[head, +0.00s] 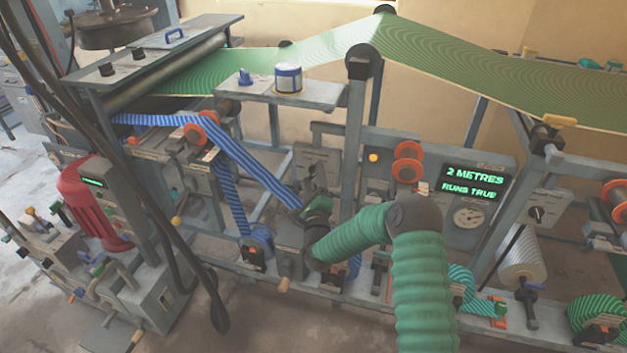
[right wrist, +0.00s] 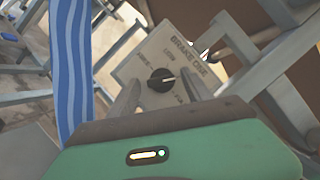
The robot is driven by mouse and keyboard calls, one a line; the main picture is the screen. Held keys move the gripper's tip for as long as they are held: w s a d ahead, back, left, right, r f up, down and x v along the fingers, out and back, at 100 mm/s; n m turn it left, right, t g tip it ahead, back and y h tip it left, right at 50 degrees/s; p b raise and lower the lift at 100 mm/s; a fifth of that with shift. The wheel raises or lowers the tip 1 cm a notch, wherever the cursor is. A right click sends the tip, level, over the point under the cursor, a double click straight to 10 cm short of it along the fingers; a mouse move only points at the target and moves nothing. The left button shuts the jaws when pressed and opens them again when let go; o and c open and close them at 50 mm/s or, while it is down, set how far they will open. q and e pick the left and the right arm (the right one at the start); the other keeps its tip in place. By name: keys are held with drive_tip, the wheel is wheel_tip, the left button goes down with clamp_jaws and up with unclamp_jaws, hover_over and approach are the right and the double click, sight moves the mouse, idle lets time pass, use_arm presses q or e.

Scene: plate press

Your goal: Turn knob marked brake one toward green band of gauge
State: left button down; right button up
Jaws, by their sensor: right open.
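The brake one knob (right wrist: 161,80) is a small black dial with a white pointer line on a grey plate (right wrist: 182,50) lettered BRAKE ONE. In the head view a grey plate (head: 318,160) shows behind my right gripper (head: 318,192), and its knob is hidden or too small to tell. In the right wrist view the gripper (right wrist: 160,85) is open, with one finger on each side of the knob; contact cannot be told. The round white gauge (head: 469,216) is on the panel at right; its needle and green band are too small to read. My left gripper is out of view.
A blue striped web (head: 258,178) runs close left of my gripper, also in the wrist view (right wrist: 70,60). A grey post (head: 354,130) stands to its right. A lit display (head: 474,183) reads 2 METRES RUNS TRUE. Another black knob (head: 537,213) sits farther right.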

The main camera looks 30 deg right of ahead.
drive_tip(key=shift+c, duration=0.7)
drive_tip(key=shift+s, duration=0.1)
clamp_jaws()
drive_tip(key=n+y+p, duration=0.1)
drive_tip(key=n+p, duration=0.2)
drive_tip(key=shift+r+g, duration=0.2)
drive_tip(key=shift+g, duration=0.1)
drive_tip(key=n+g+y+p, duration=0.1)
drive_tip(key=n+p, duration=0.1)
drive_tip(key=n, duration=0.1)
drive_tip(key=shift+r+n+p, duration=0.1)
drive_tip(key=shift+n+p, duration=0.3)
drive_tip(key=n+g+p, duration=0.1)
drive_tip(key=n+p, duration=0.1)
drive_tip(key=n, duration=0.1)
drive_tip(key=shift+a+p, duration=0.1)
drive_tip(key=shift+p, duration=0.2)
drive_tip(key=shift+s+n+g+p, duration=0.1)
drive_tip(key=shift+n+g+p, duration=0.25)
drive_tip(key=shift+n+g, duration=0.2)
drive_tip(key=shift+f+n, duration=0.25)
